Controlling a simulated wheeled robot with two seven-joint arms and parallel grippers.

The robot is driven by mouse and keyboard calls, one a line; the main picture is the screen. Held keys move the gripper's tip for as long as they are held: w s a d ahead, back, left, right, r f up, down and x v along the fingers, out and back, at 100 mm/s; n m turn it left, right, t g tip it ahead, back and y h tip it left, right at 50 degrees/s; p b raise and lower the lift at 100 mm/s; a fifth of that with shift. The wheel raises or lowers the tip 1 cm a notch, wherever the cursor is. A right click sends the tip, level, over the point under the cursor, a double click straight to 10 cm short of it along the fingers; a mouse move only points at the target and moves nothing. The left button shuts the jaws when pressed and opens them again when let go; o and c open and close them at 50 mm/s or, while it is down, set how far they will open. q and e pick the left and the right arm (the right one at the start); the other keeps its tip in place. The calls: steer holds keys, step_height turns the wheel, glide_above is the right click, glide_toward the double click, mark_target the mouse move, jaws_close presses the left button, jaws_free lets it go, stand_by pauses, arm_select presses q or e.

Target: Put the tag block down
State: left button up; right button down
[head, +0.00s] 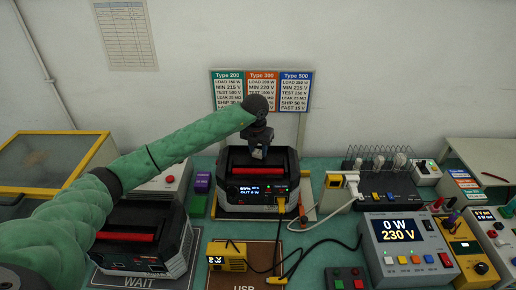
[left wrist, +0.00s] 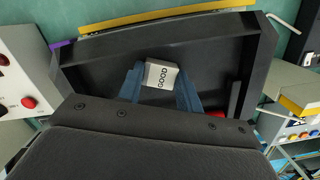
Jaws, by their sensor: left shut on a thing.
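My left gripper (left wrist: 160,90) is shut on the tag block (left wrist: 161,77), a small white block lettered GOOD, held between two blue fingers. In the left wrist view the block is over the dark top of the black power station. In the head view my left gripper (head: 259,152) is above that power station (head: 232,205), whose display is lit. The block cannot be made out in the head view. Whether it touches the top cannot be told. My right gripper is not in view.
A second power station (head: 175,262) stands on the WAIT mat (head: 110,279) at left. A yellow meter (head: 227,256) and the USB mat (head: 262,250) lie in front, with cables nearby. A load meter (head: 405,242) reading 230 V stands at right. Type cards (head: 261,90) stand behind.

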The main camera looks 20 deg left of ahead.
mark_target(257, 153)
arm_select(q)
steer(key=shift+f, duration=0.1)
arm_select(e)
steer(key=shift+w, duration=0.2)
arm_select(q)
steer(key=o, duration=1)
steer(key=shift+c, duration=0.2)
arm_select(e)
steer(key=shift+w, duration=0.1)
arm_select(q)
steer(key=shift+r, duration=0.2)
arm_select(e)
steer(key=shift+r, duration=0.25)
arm_select(q)
steer(key=shift+r+b, duration=0.25)
steer(key=shift+b, duration=0.05)
steer(key=r, duration=0.1)
steer(key=r+b, duration=0.1)
steer(key=r, duration=0.1)
steer(key=r+b, duration=0.1)
steer(key=r, duration=0.1)
steer(key=shift+s, duration=0.3)
step_height(257, 153, up, 6)
steer(key=b, duration=0.2)
steer(key=shift+s, duration=0.4)
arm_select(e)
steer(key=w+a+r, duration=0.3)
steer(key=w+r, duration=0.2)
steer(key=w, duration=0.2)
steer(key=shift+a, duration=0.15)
